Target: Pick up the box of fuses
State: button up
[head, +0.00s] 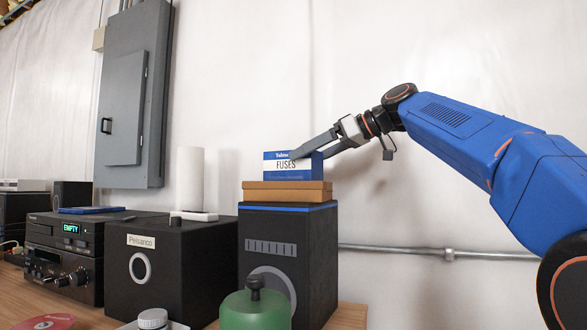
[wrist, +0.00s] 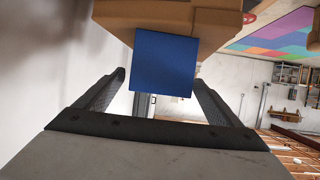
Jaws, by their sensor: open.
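The box of fuses (head: 279,168) is a small blue and white box with "FUSES" on its front. It sits on a flat brown box (head: 287,191) on top of a tall black speaker (head: 287,222). My gripper (head: 306,149) reaches in from the right at the height of the fuse box, one finger crossing in front of its face. In the wrist view, my open gripper (wrist: 160,84) has its fingers on either side of the blue end of the fuse box (wrist: 164,64), with visible gaps. I cannot tell whether either finger touches it.
A shorter black speaker (head: 165,262) stands to the left, with a white cylinder (head: 190,178) on top. A stereo unit (head: 72,250) is further left. A green round object (head: 256,311) stands in front. A grey electrical cabinet (head: 133,95) and pale wall are behind.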

aim_at(293, 164)
jog(key=shift+x, duration=2.85)
jog(key=c, duration=1.3)
